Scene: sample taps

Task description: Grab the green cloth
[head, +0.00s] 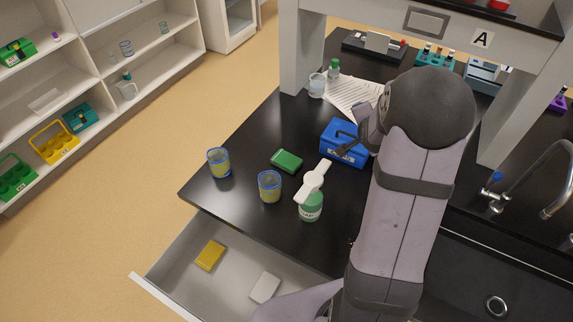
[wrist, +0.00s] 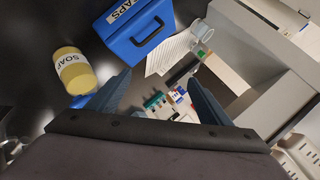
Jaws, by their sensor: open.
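The green cloth (head: 287,160) lies folded on the black bench top, left of the blue box and behind two cups. It does not show in the wrist view. My gripper (wrist: 158,92) is open, its two blue-grey fingers apart with nothing between them in the wrist view. In the head view my arm reaches over the bench, its front end by the blue box (head: 344,146), to the right of the cloth and apart from it. The fingertips cannot be made out there.
Two blue-rimmed cups (head: 219,163) (head: 270,187) and a green bottle (head: 311,207) with a white top stand near the cloth. An open drawer (head: 232,262) holds a yellow cloth (head: 210,255) and a white block (head: 265,288). A yellow soap bottle (wrist: 75,70) is left of my fingers.

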